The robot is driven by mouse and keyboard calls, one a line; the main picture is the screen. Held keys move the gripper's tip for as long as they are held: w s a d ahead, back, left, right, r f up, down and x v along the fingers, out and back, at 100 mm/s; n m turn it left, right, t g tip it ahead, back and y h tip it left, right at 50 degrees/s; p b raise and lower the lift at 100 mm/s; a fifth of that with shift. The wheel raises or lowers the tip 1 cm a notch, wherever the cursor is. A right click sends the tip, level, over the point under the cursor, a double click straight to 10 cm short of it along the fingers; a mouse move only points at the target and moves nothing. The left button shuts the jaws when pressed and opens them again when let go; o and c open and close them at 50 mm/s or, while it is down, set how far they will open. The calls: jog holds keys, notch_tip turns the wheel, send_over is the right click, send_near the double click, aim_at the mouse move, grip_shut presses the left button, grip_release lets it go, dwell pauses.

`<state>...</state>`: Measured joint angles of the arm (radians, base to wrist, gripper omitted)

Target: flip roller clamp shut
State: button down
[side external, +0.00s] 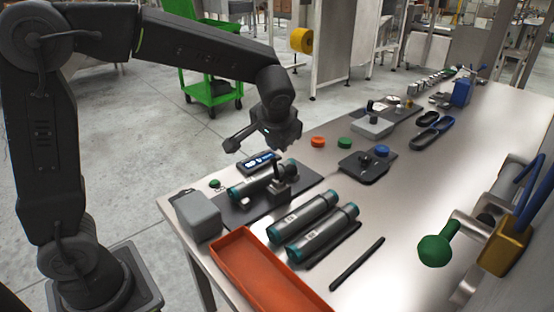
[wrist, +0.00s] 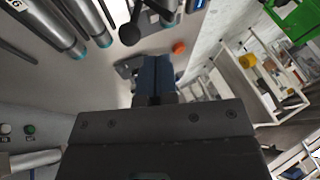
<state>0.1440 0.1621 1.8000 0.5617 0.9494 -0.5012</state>
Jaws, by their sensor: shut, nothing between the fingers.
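A grey clamp block (side external: 281,190) with a dark upright lever stands on a dark base plate (side external: 238,214). A grey cylinder with teal ends (side external: 250,184) lies in this fixture. I take this to be the roller clamp; whether its lever is shut I cannot tell. My gripper (side external: 283,138) hangs in the air above and behind the clamp, apart from it. In the wrist view, my blue fingers (wrist: 155,75) are together and empty. A dark round knob (wrist: 130,34) on a stem shows beyond them, to the left, probably the clamp's lever.
Two more teal-ended cylinders (side external: 316,230) lie in front of the fixture. An orange tray (side external: 262,268) and a grey box (side external: 199,216) stand at the near left. An orange cap (side external: 317,142), a green cap (side external: 344,143) and another dark plate (side external: 374,170) lie to the right.

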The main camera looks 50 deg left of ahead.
aim_at(276, 164)
jog(key=shift+w+f, duration=0.1)
jog(key=shift+w, duration=0.1)
jog(key=x, duration=1)
jog(key=shift+a, duration=0.2)
dwell(0.4)
